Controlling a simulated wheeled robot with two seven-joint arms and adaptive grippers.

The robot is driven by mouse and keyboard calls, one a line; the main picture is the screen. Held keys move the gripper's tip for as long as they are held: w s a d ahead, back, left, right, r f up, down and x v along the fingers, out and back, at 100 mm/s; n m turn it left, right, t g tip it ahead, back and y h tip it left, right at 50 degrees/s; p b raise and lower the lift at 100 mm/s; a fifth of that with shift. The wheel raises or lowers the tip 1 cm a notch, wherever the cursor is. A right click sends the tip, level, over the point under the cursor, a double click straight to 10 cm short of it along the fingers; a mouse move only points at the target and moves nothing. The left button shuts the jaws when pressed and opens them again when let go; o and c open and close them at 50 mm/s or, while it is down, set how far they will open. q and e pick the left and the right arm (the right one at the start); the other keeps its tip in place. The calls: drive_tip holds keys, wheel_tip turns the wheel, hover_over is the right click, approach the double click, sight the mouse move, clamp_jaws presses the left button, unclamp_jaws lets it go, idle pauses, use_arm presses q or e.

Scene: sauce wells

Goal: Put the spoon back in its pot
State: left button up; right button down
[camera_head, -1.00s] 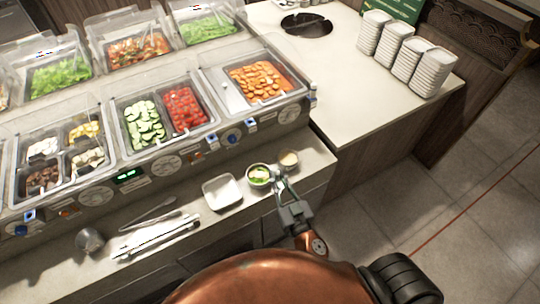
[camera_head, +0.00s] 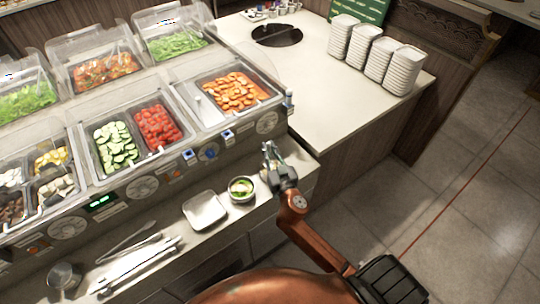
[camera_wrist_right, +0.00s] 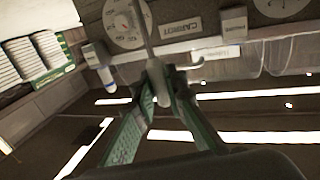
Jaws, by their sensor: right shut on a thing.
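My right gripper (camera_head: 272,162) is over the counter's front ledge, near its right end. It also shows in the wrist view (camera_wrist_right: 160,78), its two green-grey fingers shut on the spoon (camera_wrist_right: 147,32). The spoon's thin grey handle runs up from between the fingertips. The spoon's bowl is not clear in either view. A second small pot (camera_head: 264,174) is mostly hidden behind the gripper. My left gripper is not in view.
A square white dish (camera_head: 205,210) is left of the green pot. Tongs (camera_head: 138,266) and a metal cup (camera_head: 63,276) lie farther left. The salad bar's upright front (camera_head: 142,188) rises behind the ledge. Plate stacks (camera_head: 375,55) stand on the back counter (camera_head: 310,85).

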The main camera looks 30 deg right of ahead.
drive_tip(key=f, duration=0.1)
drive_tip(key=w+d+f, duration=0.1)
drive_tip(key=w+f, duration=0.1)
drive_tip(key=shift+d+b, duration=0.3)
drive_tip(key=shift+b, duration=0.1)
wheel_tip(320, 180, down, 4)
drive_tip(key=shift+w+d+r+b, duration=0.1)
drive_tip(key=shift+r+b, duration=0.15)
drive_tip(key=shift+b, duration=0.25)
drive_tip(key=shift+f, duration=0.2)
drive_tip(key=c, duration=2)
unclamp_jaws()
drive_tip(key=shift+o, duration=0.2)
drive_tip(key=shift+r, duration=0.15)
